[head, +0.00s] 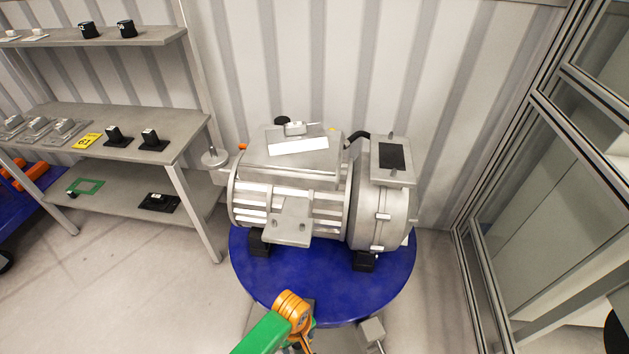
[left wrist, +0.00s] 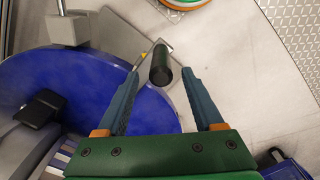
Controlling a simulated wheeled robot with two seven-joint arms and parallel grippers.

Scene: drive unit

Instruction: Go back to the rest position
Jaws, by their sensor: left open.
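In the left wrist view my left gripper (left wrist: 165,80) is open, with its two blue-grey fingers spread apart. A dark cylindrical handle (left wrist: 160,62) on a thin metal rod shows between the fingertips, with gaps on both sides; its depth relative to them is unclear. In the head view a green and orange part of my arm (head: 290,308) is at the bottom, in front of the blue round table (head: 330,308). The fingers are not clear there. The grey drive unit (head: 290,180) sits on this table. My right gripper is in neither view.
A grey shelf (head: 80,125) with small parts stands at the left. A glazed metal frame (head: 455,260) stands at the right, and a corrugated wall (head: 430,80) behind. The blue table edge (left wrist: 120,75) lies close to my left fingers. Bare floor shows between shelf and table.

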